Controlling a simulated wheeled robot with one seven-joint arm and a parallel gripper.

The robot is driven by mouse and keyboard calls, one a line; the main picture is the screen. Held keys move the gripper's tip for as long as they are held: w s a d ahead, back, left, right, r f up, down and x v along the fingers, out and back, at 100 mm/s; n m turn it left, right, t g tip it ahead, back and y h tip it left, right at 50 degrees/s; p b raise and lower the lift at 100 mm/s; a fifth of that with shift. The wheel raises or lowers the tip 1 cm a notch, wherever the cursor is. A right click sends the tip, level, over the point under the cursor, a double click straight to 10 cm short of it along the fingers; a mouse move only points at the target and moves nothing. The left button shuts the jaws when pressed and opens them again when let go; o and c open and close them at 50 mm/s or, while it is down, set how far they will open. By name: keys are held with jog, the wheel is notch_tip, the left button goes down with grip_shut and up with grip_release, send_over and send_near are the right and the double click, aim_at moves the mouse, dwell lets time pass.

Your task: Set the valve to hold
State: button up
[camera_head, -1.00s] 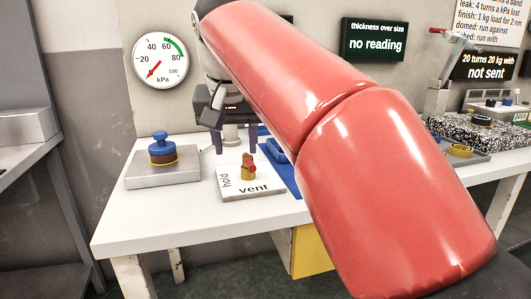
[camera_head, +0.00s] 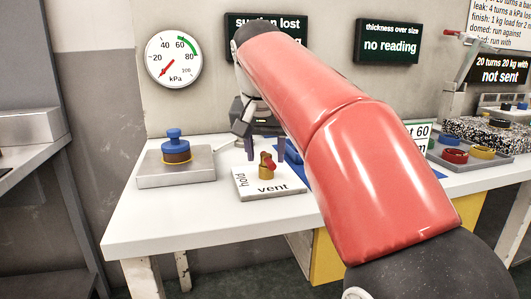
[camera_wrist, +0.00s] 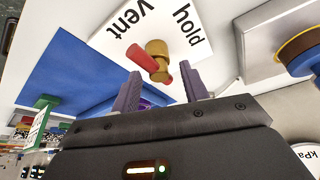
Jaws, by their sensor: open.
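The valve (camera_head: 266,170) is a small brass body with a red lever on a white plate (camera_head: 243,190) printed "hold" and "vent". In the head view the lever faces the front, toward "vent". In the wrist view the valve (camera_wrist: 157,47) shows its red lever (camera_wrist: 140,57) pointing left, on the "vent" side and away from "hold". My gripper (camera_head: 266,148) stands just behind the valve. In the wrist view my gripper (camera_wrist: 159,72) is open, its two purple fingers apart with nothing held between them. Whether a finger touches the valve I cannot tell.
A blue-knobbed weight (camera_head: 175,148) sits on a metal block (camera_head: 150,180) at left. A gauge (camera_head: 173,57) on the wall reads near zero. A partly covered sign (camera_head: 255,22) reads "suction lost". Rings lie in a tray (camera_head: 440,155) at right. The table's front left is clear.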

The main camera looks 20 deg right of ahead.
grip_shut()
jog(key=shift+r, duration=0.1)
dwell(0.4)
jog(key=m+p, duration=0.1)
jog(key=m+h+p, duration=0.1)
jog(key=m+p, duration=0.1)
jog(key=shift+w+a+r+m+p, duration=0.1)
jog(key=shift+r+m+p, duration=0.1)
jog(key=shift+m+p, duration=0.1)
jog(key=m+g+p, duration=0.1)
jog(key=m+p, duration=0.1)
jog(key=m+g+h+p, duration=0.1)
jog(key=m+p, duration=0.1)
jog(key=m, duration=0.1)
jog(key=shift+w+m, duration=0.2)
jog(key=shift+m, duration=0.1)
jog(key=m+g, duration=0.1)
jog(key=m, duration=0.1)
jog(key=m+g+p, duration=0.1)
jog(key=m, duration=0.1)
jog(key=shift+w+f+m+h+p, duration=0.15)
jog(key=shift+m+h+p, duration=0.15)
jog(key=shift+h, duration=0.1)
jog(key=shift+m+g, duration=0.8)
jog(key=shift+m, duration=1.3)
jog(key=c, duration=1)
grip_release()
grip_release()
jog(key=shift+f+y, duration=0.1)
jog(key=shift+y, duration=0.2)
